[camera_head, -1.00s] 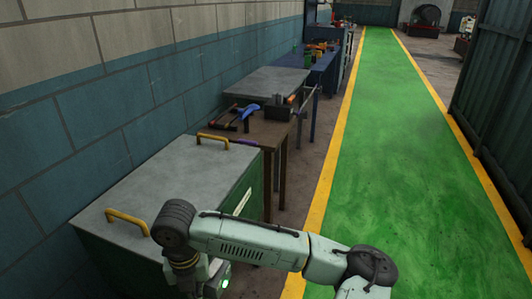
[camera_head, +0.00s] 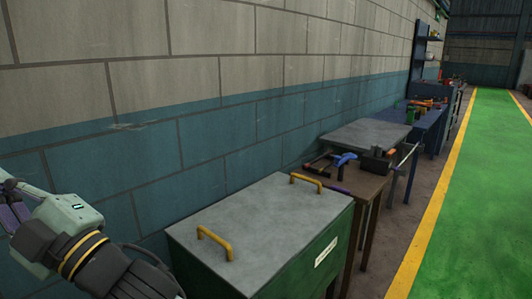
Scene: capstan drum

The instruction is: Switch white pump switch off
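I make out no white pump switch in the head view. My gripper (camera_head: 14,200) is at the left edge, at the end of my arm. It is in front of the block wall (camera_head: 150,170), and part of it is cut off by the picture's edge. I cannot tell whether its fingers are open or shut. I see nothing held in the part that shows.
A green cabinet (camera_head: 318,262) with a grey lid and two yellow handles stands against the wall. Beyond it are a brown table (camera_head: 352,190) with tools and a blue bench (camera_head: 425,122). The green walkway (camera_head: 480,190) on the right is clear.

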